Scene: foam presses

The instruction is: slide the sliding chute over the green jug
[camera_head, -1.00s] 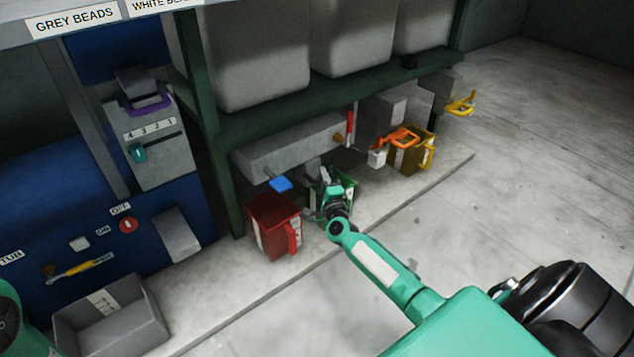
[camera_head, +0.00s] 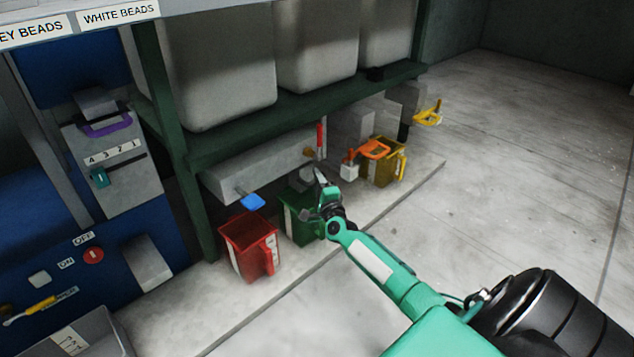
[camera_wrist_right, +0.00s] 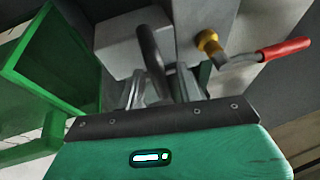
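The green jug (camera_head: 294,222) stands on the floor slab between the red and yellow jugs. In the right wrist view the green jug (camera_wrist_right: 62,62) is at the left, its open top showing. A grey block (camera_wrist_right: 118,42), which looks like the sliding chute, has a dark bar handle (camera_wrist_right: 148,48). In the head view a small grey part of it (camera_head: 307,178) shows above the green jug. My right gripper (camera_head: 322,182) is beside the jug's upper right. In the wrist view its fingers (camera_wrist_right: 160,90) stand apart on either side of the bar; contact is unclear. My left gripper is out of view.
A brass valve (camera_wrist_right: 208,42) with a red lever (camera_wrist_right: 284,49) is close right of the fingers. The red jug (camera_head: 250,248) and a blue handle (camera_head: 252,202) are to the left. The yellow jug (camera_head: 381,165) and an orange handle (camera_head: 374,149) are to the right. Front floor is open.

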